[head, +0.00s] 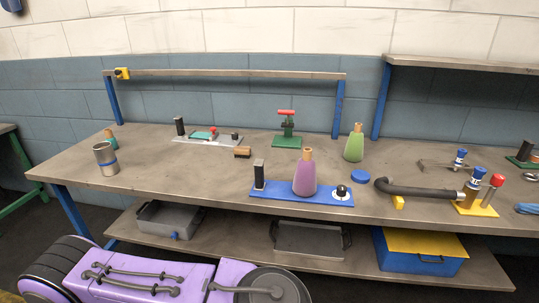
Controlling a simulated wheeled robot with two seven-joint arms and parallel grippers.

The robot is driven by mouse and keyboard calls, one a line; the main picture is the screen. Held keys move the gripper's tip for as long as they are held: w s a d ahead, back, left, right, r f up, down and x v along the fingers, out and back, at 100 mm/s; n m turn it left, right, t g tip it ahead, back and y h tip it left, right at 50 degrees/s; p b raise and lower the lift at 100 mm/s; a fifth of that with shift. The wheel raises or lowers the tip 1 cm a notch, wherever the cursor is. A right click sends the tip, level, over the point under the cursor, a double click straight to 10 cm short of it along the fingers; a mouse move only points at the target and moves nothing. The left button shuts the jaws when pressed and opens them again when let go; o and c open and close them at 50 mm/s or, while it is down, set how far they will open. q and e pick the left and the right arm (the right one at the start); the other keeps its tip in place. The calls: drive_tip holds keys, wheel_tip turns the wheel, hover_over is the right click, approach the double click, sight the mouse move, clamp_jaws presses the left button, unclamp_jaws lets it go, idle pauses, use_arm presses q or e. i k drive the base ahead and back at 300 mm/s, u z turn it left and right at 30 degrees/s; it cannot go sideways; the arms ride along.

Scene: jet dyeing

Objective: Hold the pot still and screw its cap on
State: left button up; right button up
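Neither of my grippers is in view.
A purple flask (305,174) stands on a blue plate (275,194) between them. A green flask (354,143), a green press (287,138), a brown brush (242,152) and a dark bent pipe (420,190) are also on the workbench (210,180). Bins sit on the lower shelf.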

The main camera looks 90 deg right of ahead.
sight(107, 161)
drive_tip(key=z, duration=0.15)
drive_tip(key=k, duration=0.15)
drive_tip(key=z, duration=2.4)
